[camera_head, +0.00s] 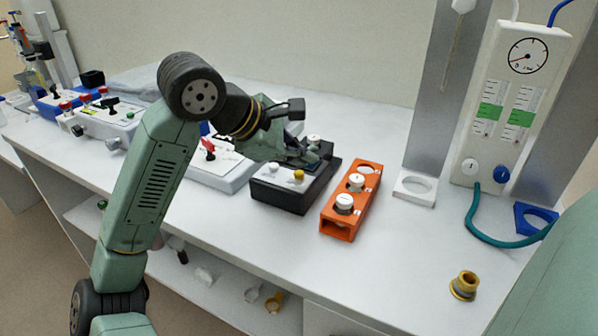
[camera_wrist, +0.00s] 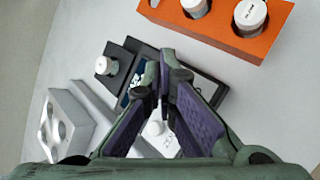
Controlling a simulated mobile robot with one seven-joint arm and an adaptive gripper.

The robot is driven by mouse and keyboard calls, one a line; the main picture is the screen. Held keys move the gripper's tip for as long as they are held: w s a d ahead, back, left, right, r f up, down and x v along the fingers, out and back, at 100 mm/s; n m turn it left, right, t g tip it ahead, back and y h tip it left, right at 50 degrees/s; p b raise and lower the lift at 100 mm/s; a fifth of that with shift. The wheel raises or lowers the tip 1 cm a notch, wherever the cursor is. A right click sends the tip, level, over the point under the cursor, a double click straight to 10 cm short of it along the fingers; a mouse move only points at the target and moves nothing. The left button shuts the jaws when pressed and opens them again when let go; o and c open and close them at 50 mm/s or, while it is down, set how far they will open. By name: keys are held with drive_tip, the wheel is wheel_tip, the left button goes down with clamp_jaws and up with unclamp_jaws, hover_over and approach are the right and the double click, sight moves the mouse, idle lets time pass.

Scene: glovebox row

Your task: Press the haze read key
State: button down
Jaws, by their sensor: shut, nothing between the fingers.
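My gripper (camera_head: 308,157) is shut and empty, low over the black instrument (camera_head: 282,193) on the bench. The wrist view shows its fingertips (camera_wrist: 166,78) together in front of the instrument's dark panel (camera_wrist: 203,93). In the head view, a white round top (camera_head: 273,167) and a yellow one (camera_head: 299,176) stand on the near side of the instrument. Another pale top (camera_head: 314,139) is behind the fingers. The fingers hide part of the panel. No haze read key can be made out, and I cannot tell whether the fingertips touch anything.
An orange rack (camera_head: 336,229) with white-capped vials stands close to the right of the instrument. A white device with a red switch (camera_head: 208,149) is on its left. A white ring holder (camera_head: 415,189), a gauge panel (camera_head: 511,95) and a brass fitting (camera_head: 464,286) are farther right.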

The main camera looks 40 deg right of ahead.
sight(301, 176)
drive_tip(key=shift+f, duration=0.2)
drive_tip(key=shift+f+b, duration=0.25)
drive_tip(key=shift+b, duration=0.35)
drive_tip(key=shift+f+b, duration=0.35)
drive_tip(key=shift+b, duration=0.1)
idle(0.5)
drive_tip(key=shift+r, duration=0.1)
drive_tip(key=shift+r+p, duration=0.4)
drive_tip(key=shift+r, duration=0.3)
drive_tip(key=shift+r, duration=0.1)
drive_tip(key=shift+r+p, duration=1.5)
drive_tip(key=shift+r, duration=0.95)
